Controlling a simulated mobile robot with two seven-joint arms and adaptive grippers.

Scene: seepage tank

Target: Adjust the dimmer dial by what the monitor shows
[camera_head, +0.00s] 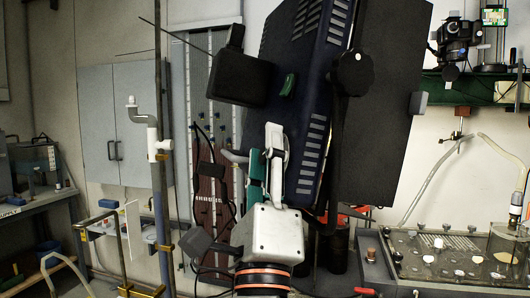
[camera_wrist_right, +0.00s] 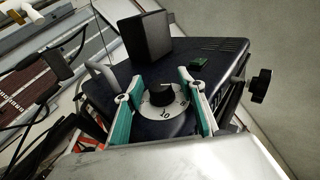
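The dimmer dial (camera_wrist_right: 162,94) is a black knob on a white numbered disc, set in the face of a dark blue lamp housing. In the right wrist view it lies between the two teal-and-white fingers of my right gripper (camera_wrist_right: 159,80). The fingers are spread, with gaps to the knob on both sides. In the head view my right gripper (camera_head: 275,140) reaches up to the lamp housing (camera_head: 307,90) and the dial is hidden. A small lit green display (camera_head: 495,16), possibly the monitor, is at the upper right; its reading is too small to tell. My left gripper is not in view.
A black box (camera_wrist_right: 145,37) and a green switch (camera_wrist_right: 199,63) are on the housing near the dial. A black side knob (camera_head: 353,73) sticks out at the right. A glass-topped tank (camera_head: 450,258) with hoses stands at lower right, and a grey cabinet (camera_head: 125,125) at left.

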